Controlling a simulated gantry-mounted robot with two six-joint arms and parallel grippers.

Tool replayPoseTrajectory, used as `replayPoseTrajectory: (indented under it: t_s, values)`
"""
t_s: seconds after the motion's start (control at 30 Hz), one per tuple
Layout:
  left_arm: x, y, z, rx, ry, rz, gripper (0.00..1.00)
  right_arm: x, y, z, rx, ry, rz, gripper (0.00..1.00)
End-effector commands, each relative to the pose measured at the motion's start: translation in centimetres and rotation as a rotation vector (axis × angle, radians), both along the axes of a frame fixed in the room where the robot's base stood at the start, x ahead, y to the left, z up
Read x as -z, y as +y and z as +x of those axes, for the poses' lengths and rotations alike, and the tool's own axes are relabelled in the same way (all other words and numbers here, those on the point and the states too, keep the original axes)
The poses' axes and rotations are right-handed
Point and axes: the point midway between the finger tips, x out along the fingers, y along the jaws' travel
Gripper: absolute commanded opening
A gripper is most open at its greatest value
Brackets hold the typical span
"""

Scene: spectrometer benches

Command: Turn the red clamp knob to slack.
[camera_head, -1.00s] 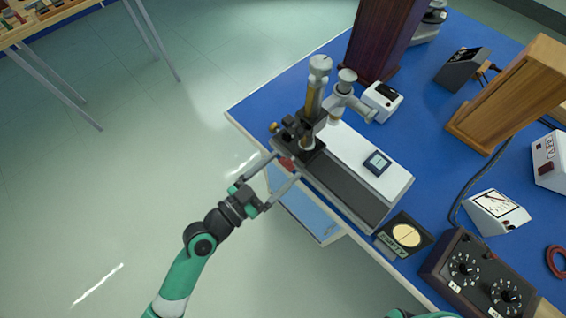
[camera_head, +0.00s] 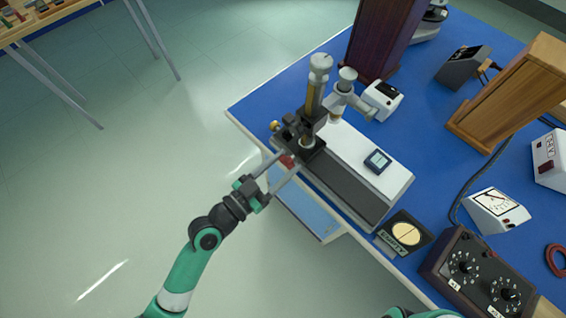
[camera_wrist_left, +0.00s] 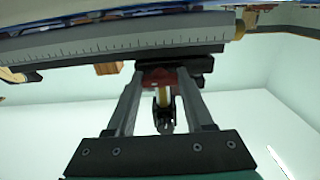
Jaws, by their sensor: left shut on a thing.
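The red clamp knob (camera_head: 287,161) sits at the near edge of the black carriage of a brass-and-grey microscope (camera_head: 315,95) at the bench's left edge. My left gripper (camera_head: 284,160) reaches it from the lower left, its jaws closed in on the knob. In the left wrist view the red knob (camera_wrist_left: 160,76) lies between the two fingertips (camera_wrist_left: 160,82), beneath the graduated rail (camera_wrist_left: 120,45). The fingers hide part of the knob, and I cannot read its turn angle. My right gripper is out of view.
A white-and-grey base (camera_head: 362,160) carries a small display device (camera_head: 378,162). A black dial box (camera_head: 475,270), a meter (camera_head: 497,211) and a wooden case (camera_head: 510,95) stand to the right. Open floor (camera_head: 110,190) lies left of the blue bench.

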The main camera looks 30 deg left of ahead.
Motion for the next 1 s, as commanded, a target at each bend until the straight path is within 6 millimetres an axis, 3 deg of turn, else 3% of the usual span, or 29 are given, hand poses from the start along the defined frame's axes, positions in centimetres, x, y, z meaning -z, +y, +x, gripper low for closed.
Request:
replayPoseTrajectory:
  t_s: [0.37,1.0]
  values:
    - [-0.1,0.0,0.0,0.0,0.038,-0.122,0.0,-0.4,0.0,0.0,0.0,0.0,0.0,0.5]
    - [-0.2,0.0,0.0,0.0,0.21,-0.672,0.0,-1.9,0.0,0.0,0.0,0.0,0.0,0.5]
